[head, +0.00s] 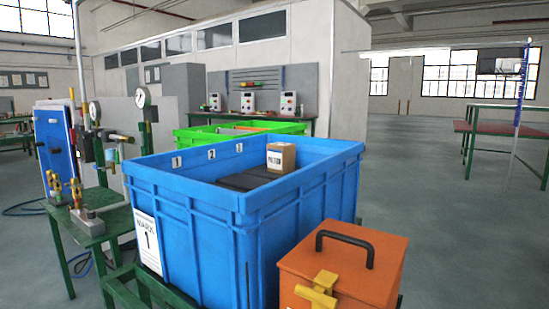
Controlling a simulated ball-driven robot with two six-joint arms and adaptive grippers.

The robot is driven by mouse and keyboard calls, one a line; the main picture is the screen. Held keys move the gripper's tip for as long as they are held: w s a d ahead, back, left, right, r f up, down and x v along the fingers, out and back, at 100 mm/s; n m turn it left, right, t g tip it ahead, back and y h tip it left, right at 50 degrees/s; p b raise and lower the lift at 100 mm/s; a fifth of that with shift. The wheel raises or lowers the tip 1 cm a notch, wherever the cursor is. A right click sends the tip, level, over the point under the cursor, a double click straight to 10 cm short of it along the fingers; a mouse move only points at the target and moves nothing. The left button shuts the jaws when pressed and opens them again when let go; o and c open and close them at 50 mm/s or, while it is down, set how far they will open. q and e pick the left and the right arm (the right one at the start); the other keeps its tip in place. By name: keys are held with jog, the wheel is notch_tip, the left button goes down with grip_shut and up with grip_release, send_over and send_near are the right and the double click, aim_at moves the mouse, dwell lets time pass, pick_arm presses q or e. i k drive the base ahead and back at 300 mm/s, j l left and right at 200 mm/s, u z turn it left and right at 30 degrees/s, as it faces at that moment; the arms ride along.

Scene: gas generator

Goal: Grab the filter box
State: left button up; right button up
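Neither of my grippers is in view.
An orange box (345,265) with a black handle and yellow latch stands close at front right, beside the crate. Gauges and valves (92,190) stand on a green table at left. A green crate (240,129) is behind. Open floor (440,210) lies to the right.

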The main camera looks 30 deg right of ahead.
aim_at(280, 156)
jog(key=i+l+u, duration=0.1)
jog(key=l+u, duration=0.2)
jog(key=l, duration=0.5)
jog(key=l+u, duration=0.35)
jog(key=l, duration=0.5)
